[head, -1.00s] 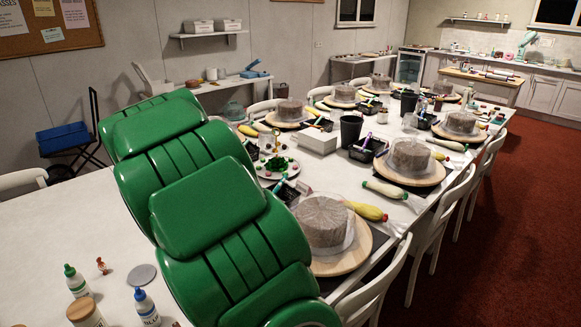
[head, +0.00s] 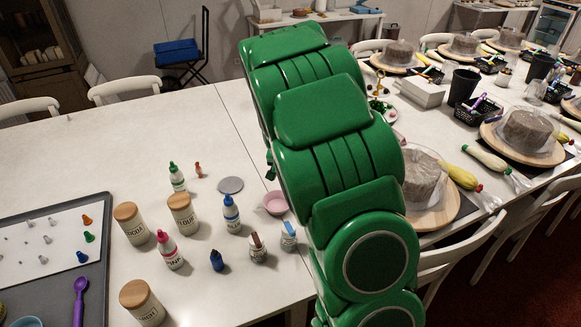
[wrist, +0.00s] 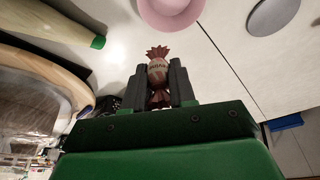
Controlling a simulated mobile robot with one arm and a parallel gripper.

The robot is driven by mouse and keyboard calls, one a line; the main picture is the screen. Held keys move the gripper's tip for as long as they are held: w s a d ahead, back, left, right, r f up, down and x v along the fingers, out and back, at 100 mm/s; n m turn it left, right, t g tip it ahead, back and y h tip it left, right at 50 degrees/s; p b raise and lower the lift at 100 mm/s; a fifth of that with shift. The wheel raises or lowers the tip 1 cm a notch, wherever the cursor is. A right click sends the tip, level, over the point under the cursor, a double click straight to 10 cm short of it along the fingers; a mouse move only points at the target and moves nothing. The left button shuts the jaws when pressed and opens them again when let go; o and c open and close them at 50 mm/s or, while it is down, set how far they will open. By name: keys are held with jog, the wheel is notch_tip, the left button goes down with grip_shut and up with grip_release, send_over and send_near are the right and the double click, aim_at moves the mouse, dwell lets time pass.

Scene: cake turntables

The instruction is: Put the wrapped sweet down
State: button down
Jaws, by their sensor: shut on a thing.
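The wrapped sweet (wrist: 158,72) is reddish-brown with a pale printed middle and twisted, frilled ends. My gripper (wrist: 160,80) is shut on it in the wrist view, with one dark finger on each side. The sweet is held above the white table (wrist: 210,75), but I cannot tell how high. In the head view my green arm hides the gripper and the sweet.
A pink bowl (head: 275,203) and a grey disc (head: 230,185) lie left of my arm, near bottles and lidded jars (head: 183,213). A grey tray (head: 95,215) stands far left. Cake turntables (head: 440,215) line the right. The back-left table is clear.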

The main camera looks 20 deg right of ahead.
jog(key=w+f, duration=0.2)
jog(key=w, duration=0.1)
jog(key=w+d+f, duration=0.1)
jog(key=w+f, duration=0.2)
jog(key=w, duration=0.1)
jog(key=w+d+f, duration=0.1)
jog(key=w+f, duration=0.1)
jog(key=w, duration=0.1)
jog(key=shift+w+d+f, duration=0.15)
jog(key=shift+w+f, duration=0.1)
jog(key=shift+f, duration=0.15)
jog(key=shift+w+d+f, duration=0.1)
jog(key=shift+w+f, duration=0.5)
jog(key=shift+f, duration=1.65)
jog(key=c, duration=0.9)
grip_release()
jog(key=shift+f, duration=0.1)
jog(key=shift+v, duration=6.15)
